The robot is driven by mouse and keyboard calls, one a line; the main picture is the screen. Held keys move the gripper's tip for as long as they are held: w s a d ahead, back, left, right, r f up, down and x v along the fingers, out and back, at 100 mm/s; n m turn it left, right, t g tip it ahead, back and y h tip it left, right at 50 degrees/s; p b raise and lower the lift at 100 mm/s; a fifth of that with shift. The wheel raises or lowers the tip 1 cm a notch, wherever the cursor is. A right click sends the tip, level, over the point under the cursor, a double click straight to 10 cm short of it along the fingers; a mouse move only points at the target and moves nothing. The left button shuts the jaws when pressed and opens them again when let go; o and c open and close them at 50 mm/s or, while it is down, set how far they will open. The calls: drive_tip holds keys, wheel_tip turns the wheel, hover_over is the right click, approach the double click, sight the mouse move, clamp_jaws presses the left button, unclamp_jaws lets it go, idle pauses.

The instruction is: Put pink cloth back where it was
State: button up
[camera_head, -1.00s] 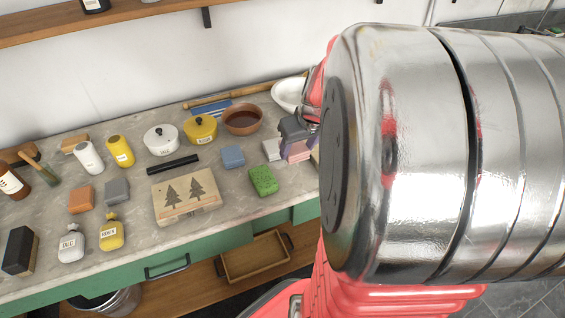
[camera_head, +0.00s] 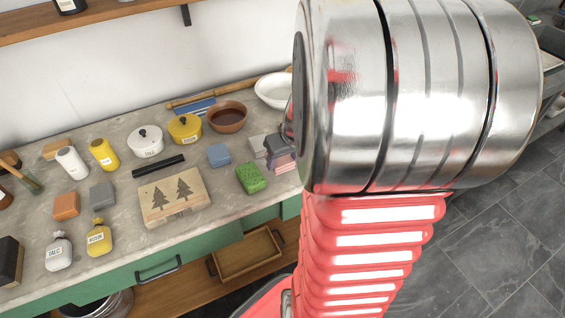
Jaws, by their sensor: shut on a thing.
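The pink cloth (camera_head: 287,165) is a small folded piece at the right end of the counter, right of the green sponge. My gripper (camera_head: 279,148) is dark grey and shut on the cloth, with its fingers pointing down over it. The large metal link of my arm hides the right side of the gripper and the counter beyond. I cannot tell whether the cloth touches the counter. A pale grey folded piece (camera_head: 259,144) lies just left of and behind the gripper.
The green sponge (camera_head: 251,178) and blue block (camera_head: 219,154) lie left of the gripper. A white bowl (camera_head: 273,91) and brown bowl (camera_head: 227,117) stand behind. A wooden box with tree prints (camera_head: 175,199) is near the counter's front edge. Several bottles and blocks fill the left.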

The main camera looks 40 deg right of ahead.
sight(285, 164)
drive_tip(key=shift+f, duration=0.1)
drive_tip(key=shift+f, duration=1.75)
drive_tip(key=o, duration=0.9)
drive_tip(key=shift+f, duration=0.1)
drive_tip(key=shift+v, duration=6.1)
